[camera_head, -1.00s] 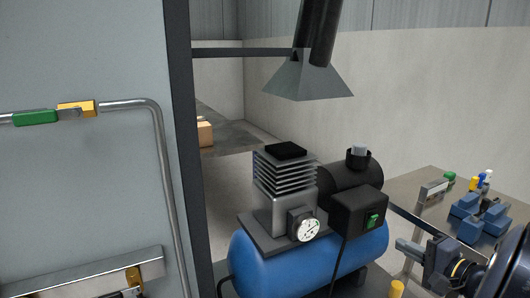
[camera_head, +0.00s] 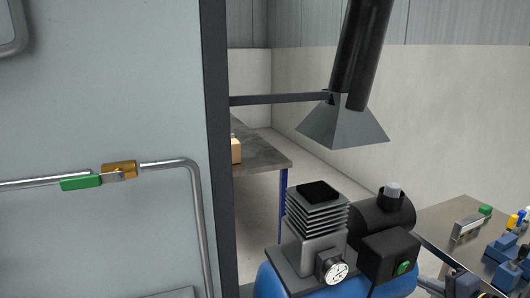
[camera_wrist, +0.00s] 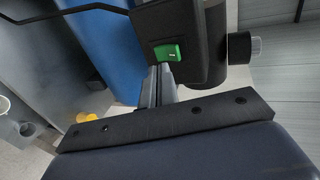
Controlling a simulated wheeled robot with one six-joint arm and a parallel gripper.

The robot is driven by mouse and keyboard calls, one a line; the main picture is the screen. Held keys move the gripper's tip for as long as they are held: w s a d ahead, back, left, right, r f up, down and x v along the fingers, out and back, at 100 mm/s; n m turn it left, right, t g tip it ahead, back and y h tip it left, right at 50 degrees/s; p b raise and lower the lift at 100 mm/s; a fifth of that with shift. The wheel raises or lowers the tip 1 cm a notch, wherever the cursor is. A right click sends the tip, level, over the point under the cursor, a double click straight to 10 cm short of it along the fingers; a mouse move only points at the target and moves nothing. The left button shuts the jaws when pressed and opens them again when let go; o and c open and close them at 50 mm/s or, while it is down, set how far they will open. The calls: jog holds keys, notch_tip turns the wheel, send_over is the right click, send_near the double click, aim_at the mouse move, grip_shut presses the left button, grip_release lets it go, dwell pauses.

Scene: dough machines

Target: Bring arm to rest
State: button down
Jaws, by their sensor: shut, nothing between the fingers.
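My gripper (camera_wrist: 158,84) is shut and empty in the wrist view, its two fingers together and pointing toward the compressor. In the head view only part of my arm shows at the bottom right edge. The compressor has a blue tank (camera_head: 285,285), a finned block (camera_head: 318,213), a round gauge (camera_head: 332,268) and a black box with a green switch (camera_head: 402,268). In the wrist view the green switch (camera_wrist: 168,52) is just beyond my fingertips; I cannot tell whether they touch anything.
A grey panel with a pipe and a green-handled valve (camera_head: 82,182) fills the left. A hood (camera_head: 343,128) hangs above the compressor. A bench (camera_head: 450,215) with blue parts and small bottles stands at right. A farther table (camera_head: 262,155) holds a box (camera_head: 236,150).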

jog(key=shift+r+p, duration=0.4)
jog(key=shift+p, duration=0.2)
jog(key=shift+b+v, duration=0.3)
jog(key=shift+v, duration=0.6)
jog(key=shift+f, duration=0.15)
